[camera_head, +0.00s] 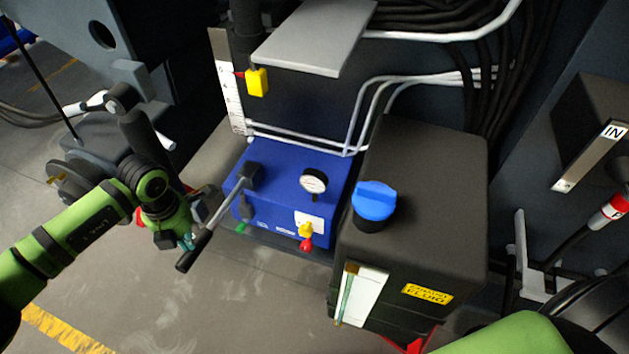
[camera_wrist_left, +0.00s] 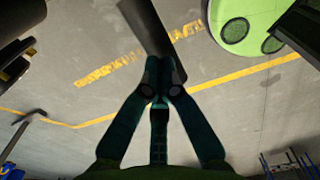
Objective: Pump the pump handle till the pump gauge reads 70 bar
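The pump handle (camera_head: 226,205) is a grey lever with a black grip. It slopes from a pivot on top of the blue pump unit (camera_head: 278,200) down to the front left. My left gripper (camera_head: 188,241) is beside the black grip. In the left wrist view its two fingers (camera_wrist_left: 161,72) meet at the tips, and a dark bar (camera_wrist_left: 147,25), which looks like the grip, crosses right at them. I cannot tell whether they touch it. The pump gauge (camera_head: 314,182) is a white dial on the unit's top; its needle is too small to read. My right gripper is not in view.
A black tank (camera_head: 425,200) with a blue cap (camera_head: 375,201) stands right of the pump. Red and yellow knobs (camera_head: 306,235) sit on the pump's front. A yellow tag (camera_head: 257,82) and grey plate (camera_head: 314,35) are behind. Open floor lies in front.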

